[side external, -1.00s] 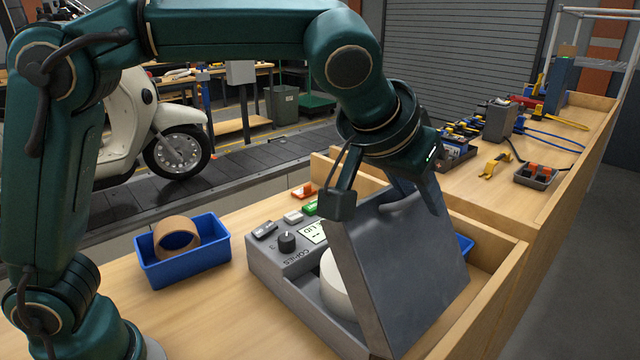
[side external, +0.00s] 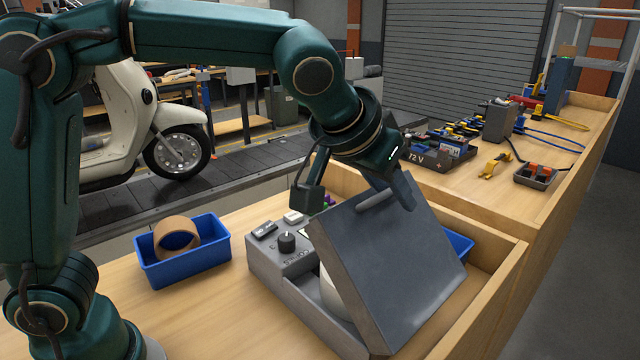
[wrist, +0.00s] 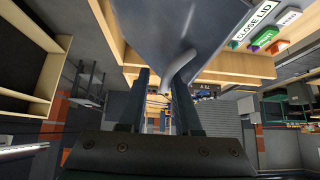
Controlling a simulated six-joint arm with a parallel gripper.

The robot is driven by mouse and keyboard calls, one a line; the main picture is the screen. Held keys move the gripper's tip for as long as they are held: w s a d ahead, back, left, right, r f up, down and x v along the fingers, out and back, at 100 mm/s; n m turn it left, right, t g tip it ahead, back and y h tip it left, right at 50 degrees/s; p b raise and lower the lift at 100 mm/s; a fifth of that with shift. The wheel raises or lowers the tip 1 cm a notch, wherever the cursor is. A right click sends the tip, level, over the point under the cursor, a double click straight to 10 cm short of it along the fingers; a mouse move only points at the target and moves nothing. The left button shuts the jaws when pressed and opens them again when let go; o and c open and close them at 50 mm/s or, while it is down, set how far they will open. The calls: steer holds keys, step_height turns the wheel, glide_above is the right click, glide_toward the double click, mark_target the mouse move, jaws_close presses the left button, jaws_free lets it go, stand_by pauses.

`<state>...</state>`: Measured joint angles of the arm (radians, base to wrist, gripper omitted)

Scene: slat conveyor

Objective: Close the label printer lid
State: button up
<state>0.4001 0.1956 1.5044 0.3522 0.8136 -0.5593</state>
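The label printer (side external: 280,275) is a grey box on the wooden bench. Its grey lid (side external: 395,265) stands tilted, partly open, leaning left over the white roll (side external: 335,298), which is mostly hidden. A bar handle (side external: 378,200) sits near the lid's upper edge. My gripper (side external: 356,206) is at that upper edge, fingers wide apart, one on each side of the handle. In the wrist view the fingers of my gripper (wrist: 160,80) are apart, with the handle (wrist: 180,68) running close to the right finger; I cannot tell whether they touch. The lid (wrist: 175,28) fills the top there.
A blue bin (side external: 185,268) with a brown tape roll (side external: 176,238) stands left of the printer. Another blue bin (side external: 460,245) shows behind the lid. A wooden rim (side external: 490,290) borders the bench at right. A "CLOSE LID" sign (wrist: 252,22) shows beside coloured blocks in the wrist view.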

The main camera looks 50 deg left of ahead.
mark_target(368, 194)
steer(key=shift+a+f, duration=0.1)
steer(key=shift+a, duration=0.1)
steer(key=shift+a+f, duration=0.5)
steer(key=shift+a, duration=0.4)
steer(key=shift+a+f, duration=0.5)
steer(key=shift+a, duration=0.4)
steer(key=a+f, duration=0.3)
steer(key=shift+a, duration=0.1)
steer(key=shift+a+f, duration=0.6)
steer(key=shift+f, duration=0.25)
steer(key=shift+a+f, duration=0.55)
steer(key=shift+f, duration=0.25)
steer(key=shift+r, duration=0.1)
